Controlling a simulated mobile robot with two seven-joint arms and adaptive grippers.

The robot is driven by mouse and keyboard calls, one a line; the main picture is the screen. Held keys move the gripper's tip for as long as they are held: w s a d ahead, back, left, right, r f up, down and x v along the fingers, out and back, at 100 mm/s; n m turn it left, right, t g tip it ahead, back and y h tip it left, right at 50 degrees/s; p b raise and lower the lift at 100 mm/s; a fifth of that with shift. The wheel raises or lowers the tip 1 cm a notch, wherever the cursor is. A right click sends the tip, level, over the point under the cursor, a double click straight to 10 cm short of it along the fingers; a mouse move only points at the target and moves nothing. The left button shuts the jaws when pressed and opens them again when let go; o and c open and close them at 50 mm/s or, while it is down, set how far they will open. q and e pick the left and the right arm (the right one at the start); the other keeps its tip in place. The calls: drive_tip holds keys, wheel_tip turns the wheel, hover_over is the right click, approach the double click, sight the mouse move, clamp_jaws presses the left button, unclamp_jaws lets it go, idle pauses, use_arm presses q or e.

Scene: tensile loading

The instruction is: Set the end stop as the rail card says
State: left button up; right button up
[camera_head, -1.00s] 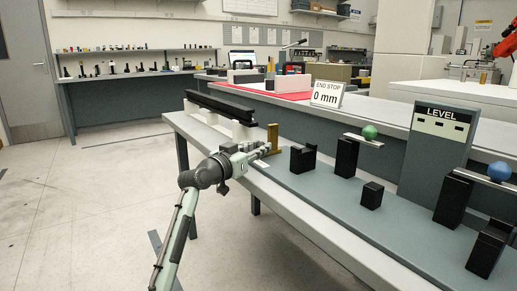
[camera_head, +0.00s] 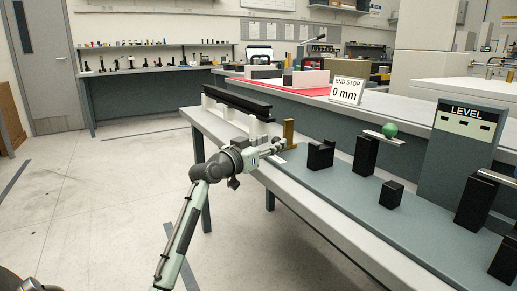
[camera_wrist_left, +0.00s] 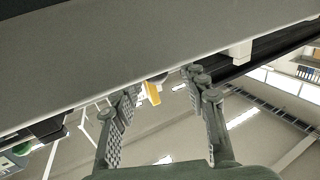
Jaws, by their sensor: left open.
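The end-stop card (camera_head: 347,91) reads "END STOP 0 mm" and stands upright behind the bench. The black rail (camera_head: 236,102) lies on white supports at the bench's far left end. A brass-coloured upright block (camera_head: 288,132), possibly the end stop, stands near the rail's near end. My left gripper (camera_head: 281,146) is at the bench edge just in front of this block. In the left wrist view, its fingers (camera_wrist_left: 160,98) are apart with nothing clearly held. A yellow piece (camera_wrist_left: 152,92) shows between or beyond them; I cannot tell contact. My right gripper is out of view.
Black blocks (camera_head: 320,155) and a stand with a green ball (camera_head: 389,129) are on the bench to the right. A grey "LEVEL" panel (camera_head: 460,150) stands farther right. The floor left of the bench is clear.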

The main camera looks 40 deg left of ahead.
use_arm(q)
drive_tip(key=s, duration=1)
drive_tip(key=shift+s, duration=0.4)
